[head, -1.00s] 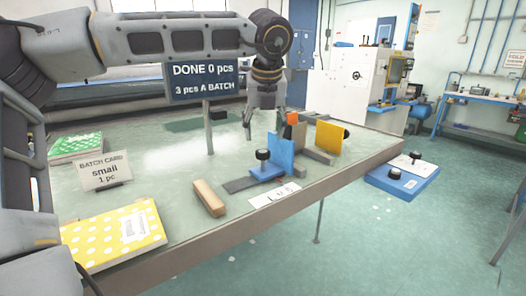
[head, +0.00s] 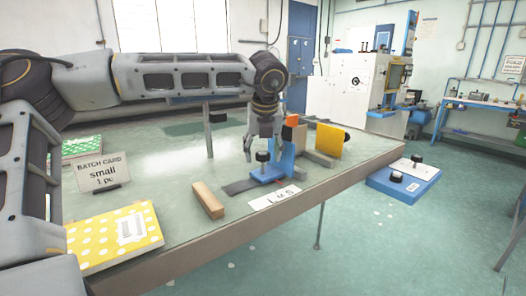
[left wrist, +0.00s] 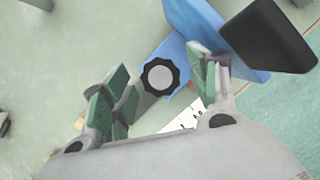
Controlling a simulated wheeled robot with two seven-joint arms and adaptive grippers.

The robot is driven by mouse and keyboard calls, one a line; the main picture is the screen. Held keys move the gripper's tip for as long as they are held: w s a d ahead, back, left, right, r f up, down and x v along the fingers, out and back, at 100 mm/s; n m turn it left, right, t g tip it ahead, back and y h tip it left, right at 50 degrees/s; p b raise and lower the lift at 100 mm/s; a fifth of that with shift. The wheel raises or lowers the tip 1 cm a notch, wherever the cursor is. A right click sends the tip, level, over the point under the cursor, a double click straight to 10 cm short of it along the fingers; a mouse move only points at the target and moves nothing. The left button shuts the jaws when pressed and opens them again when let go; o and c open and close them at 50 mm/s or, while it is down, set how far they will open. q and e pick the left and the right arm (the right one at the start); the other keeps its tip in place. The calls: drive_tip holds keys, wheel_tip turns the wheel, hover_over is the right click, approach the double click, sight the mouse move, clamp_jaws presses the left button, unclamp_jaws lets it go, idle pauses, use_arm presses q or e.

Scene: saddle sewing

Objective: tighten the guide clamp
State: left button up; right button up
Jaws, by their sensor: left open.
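The guide clamp is a blue block (head: 287,162) with a black knob (head: 262,156) on its low foot, standing on a dark grey strip (head: 238,187) on the table. My left gripper (head: 262,157) hangs pointing down, right over the knob. In the left wrist view the black knob (left wrist: 160,76) with a grey centre lies between and beyond the open green-padded fingers (left wrist: 160,90), and the fingers appear apart from it. The blue block (left wrist: 205,30) passes behind the right finger. My right gripper is not in view.
A yellow plate (head: 329,139) and an orange piece (head: 292,120) stand behind the clamp. A wooden block (head: 208,200) and a white label (head: 274,198) lie in front. A batch card (head: 103,174) and a yellow dotted book (head: 115,236) are at left.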

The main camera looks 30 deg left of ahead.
use_arm(q)
drive_tip(key=c, duration=1)
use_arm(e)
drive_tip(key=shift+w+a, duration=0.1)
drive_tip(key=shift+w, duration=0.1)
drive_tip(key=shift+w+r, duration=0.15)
